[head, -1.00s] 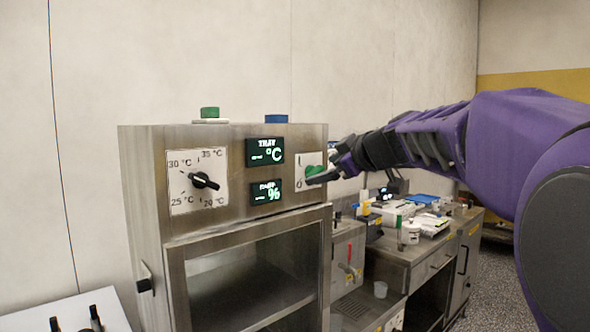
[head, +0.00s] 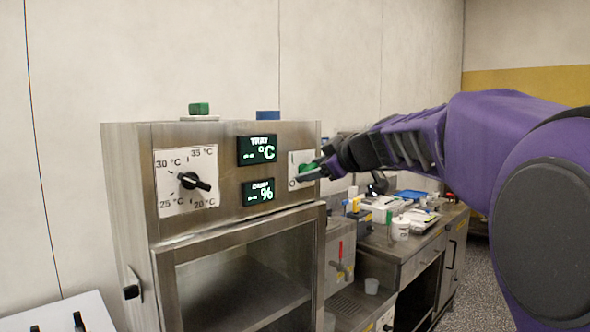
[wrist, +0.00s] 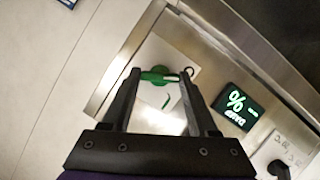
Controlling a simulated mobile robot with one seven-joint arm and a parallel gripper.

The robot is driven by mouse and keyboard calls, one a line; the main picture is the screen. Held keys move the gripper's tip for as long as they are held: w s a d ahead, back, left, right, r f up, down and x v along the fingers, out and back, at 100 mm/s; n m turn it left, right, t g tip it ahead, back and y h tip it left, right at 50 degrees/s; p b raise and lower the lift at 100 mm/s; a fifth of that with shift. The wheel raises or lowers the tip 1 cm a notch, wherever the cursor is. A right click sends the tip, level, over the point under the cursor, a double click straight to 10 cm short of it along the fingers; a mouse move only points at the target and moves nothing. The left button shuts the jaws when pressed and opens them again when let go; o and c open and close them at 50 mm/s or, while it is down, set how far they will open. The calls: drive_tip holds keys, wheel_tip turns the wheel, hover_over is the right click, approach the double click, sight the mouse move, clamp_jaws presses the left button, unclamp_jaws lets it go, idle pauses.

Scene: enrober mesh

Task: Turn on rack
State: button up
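The rack is a steel cabinet (head: 130,190) with a control panel on its upper front. A green rotary switch (head: 308,168) sits on a white plate at the panel's right end. In the wrist view the green switch (wrist: 158,77) shows between my fingertips, one end toward a dark round mark. My gripper (head: 317,170) reaches it from the right and partly covers it. In the wrist view my gripper (wrist: 161,72) is open, one finger on each side of the switch. I cannot tell whether the fingers touch it.
Green (head: 199,108) and blue (head: 268,114) items stand on top. A cluttered bench (head: 425,240) stands to the right.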

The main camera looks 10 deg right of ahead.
drive_tip(key=c, duration=0.7)
drive_tip(key=m+g+y, duration=0.1)
drive_tip(key=m, duration=0.1)
drive_tip(key=m+g+y, duration=0.1)
drive_tip(key=m+y, duration=0.1)
drive_tip(key=m, duration=0.1)
drive_tip(key=m+g+y, duration=0.1)
drive_tip(key=m, duration=0.1)
drive_tip(key=shift+w+d+m+b, duration=0.25)
drive_tip(key=shift+d+m+b, duration=0.1)
drive_tip(key=shift+m+b, duration=0.05)
drive_tip(key=shift+y, duration=0.4)
drive_tip(key=o, duration=1.4)
drive_tip(key=shift+c, duration=0.2)
